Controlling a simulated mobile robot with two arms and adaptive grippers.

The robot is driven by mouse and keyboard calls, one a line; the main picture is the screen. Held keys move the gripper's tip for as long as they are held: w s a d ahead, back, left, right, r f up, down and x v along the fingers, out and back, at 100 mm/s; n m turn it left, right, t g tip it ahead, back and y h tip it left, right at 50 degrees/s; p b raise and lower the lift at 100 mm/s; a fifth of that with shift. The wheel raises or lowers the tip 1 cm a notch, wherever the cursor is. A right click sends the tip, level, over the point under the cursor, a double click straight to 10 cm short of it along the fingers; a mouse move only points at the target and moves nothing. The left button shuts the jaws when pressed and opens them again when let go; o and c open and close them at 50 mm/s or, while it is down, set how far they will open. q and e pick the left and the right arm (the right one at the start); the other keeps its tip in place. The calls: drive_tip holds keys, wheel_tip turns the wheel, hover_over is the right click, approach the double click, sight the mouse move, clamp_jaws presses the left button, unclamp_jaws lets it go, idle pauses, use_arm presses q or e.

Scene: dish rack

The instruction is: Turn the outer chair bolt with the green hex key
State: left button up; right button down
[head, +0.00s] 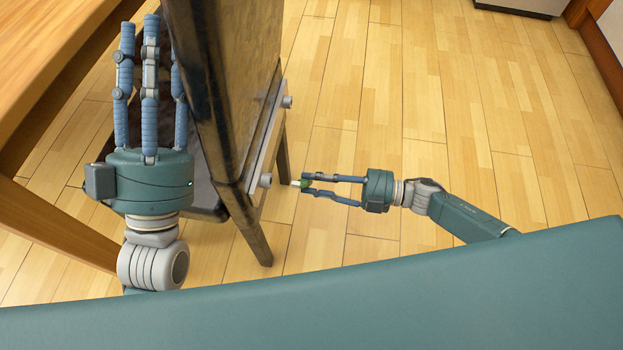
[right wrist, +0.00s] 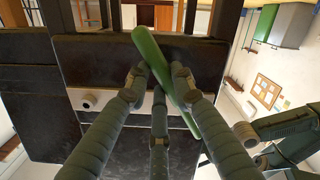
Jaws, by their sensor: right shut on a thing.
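The green hex key (head: 304,186) is held between the fingertips of my right gripper (head: 309,183), its pale tip pointing left towards the chair. In the right wrist view the green key (right wrist: 165,75) lies slantwise between the fingers of the right gripper (right wrist: 155,85). The dark chair (head: 232,90) carries a grey strip with two bolts: a near bolt (head: 266,180) and a far bolt (head: 287,101). The key's tip is close to the near bolt; I cannot tell whether they touch. One bolt (right wrist: 88,101) shows in the right wrist view. My left gripper (head: 150,40) is open and empty, left of the chair back.
A wooden table (head: 60,50) stands at the left, its edge and leg near my left arm. The wood floor (head: 430,90) to the right of the chair is clear. A pinboard (right wrist: 266,91) hangs on the wall in the right wrist view.

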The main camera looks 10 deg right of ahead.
drive_tip(key=shift+d, duration=0.25)
drive_tip(key=shift+s+d, duration=0.2)
drive_tip(key=shift+d, duration=0.25)
idle(0.5)
drive_tip(key=shift+s+d, duration=0.15)
drive_tip(key=shift+d, duration=0.35)
